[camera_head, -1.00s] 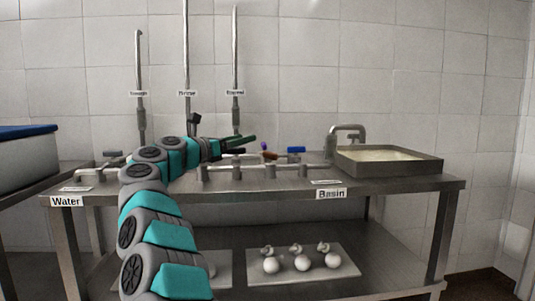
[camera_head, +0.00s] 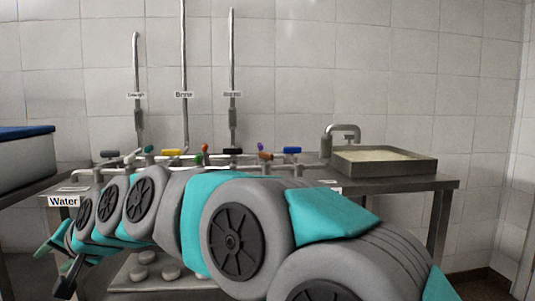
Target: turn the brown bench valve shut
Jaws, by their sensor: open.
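The brown valve handle (camera_head: 265,156) shows on the bench pipework, between the black handle and the blue handle. It is small in the picture, so its exact turn is hard to tell. My gripper (camera_head: 54,259) is open and empty at the lower left, low in front of the bench's left end. It is well apart from the brown handle. My arm crosses the lower middle of the view and hides the front of the bench and part of the pipework below the handles.
Other handles stand close by: blue (camera_head: 291,150), purple (camera_head: 260,147), black (camera_head: 232,151), red (camera_head: 205,148), yellow (camera_head: 171,152) and green (camera_head: 149,149). A basin (camera_head: 384,160) with a tap (camera_head: 343,135) is at the right. Upright pipes rise along the wall behind.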

